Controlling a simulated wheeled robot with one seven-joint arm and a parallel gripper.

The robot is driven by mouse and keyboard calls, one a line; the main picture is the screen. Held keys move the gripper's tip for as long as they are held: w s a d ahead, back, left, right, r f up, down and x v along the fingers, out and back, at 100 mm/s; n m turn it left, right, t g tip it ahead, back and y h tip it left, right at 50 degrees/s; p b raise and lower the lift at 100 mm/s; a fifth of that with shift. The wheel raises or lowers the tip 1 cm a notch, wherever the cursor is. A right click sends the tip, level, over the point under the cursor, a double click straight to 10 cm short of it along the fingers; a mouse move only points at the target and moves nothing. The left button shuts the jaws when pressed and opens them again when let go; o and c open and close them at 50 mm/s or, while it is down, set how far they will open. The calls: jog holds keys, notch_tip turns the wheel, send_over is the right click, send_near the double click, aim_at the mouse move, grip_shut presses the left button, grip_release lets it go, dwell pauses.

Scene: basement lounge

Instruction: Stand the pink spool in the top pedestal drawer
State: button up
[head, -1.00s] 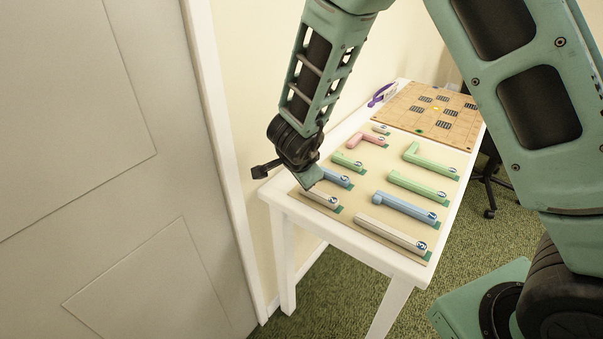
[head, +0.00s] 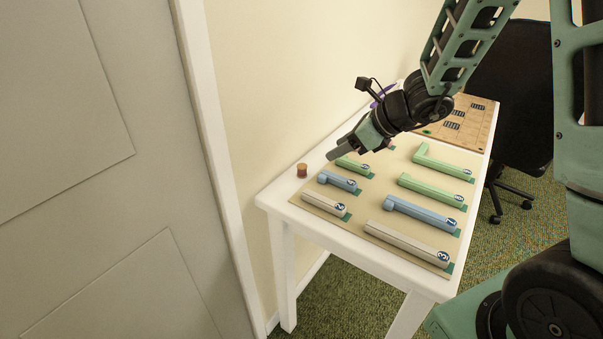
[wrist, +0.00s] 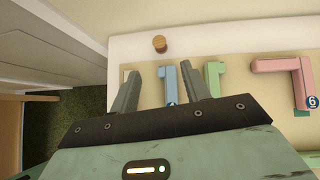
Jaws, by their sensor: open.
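A small spool (head: 302,170) with a pinkish-red side and a wood-coloured top stands upright on the white table near its back left edge, by the wall. It also shows in the wrist view (wrist: 159,44), ahead of and between the lines of my two fingers. My gripper (head: 337,152) is above the table, to the right of the spool and apart from it. In the wrist view its fingers (wrist: 160,85) are spread with nothing held between them. No pedestal drawer can be made out in the head view.
A tan board (head: 350,218) holds several coloured bars, close under my gripper. A wooden game board (head: 480,112) lies at the table's far end. A black office chair (head: 515,85) stands beyond the table. A grey panelled door (head: 100,180) is at the left.

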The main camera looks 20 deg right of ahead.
aim_at(302, 166)
jog(key=x, duration=0.7)
jog(key=shift+b, duration=0.35)
jog(key=shift+x, duration=3.25)
jog(key=shift+w+r, duration=0.1)
jog(key=shift+r, duration=0.1)
grip_shut()
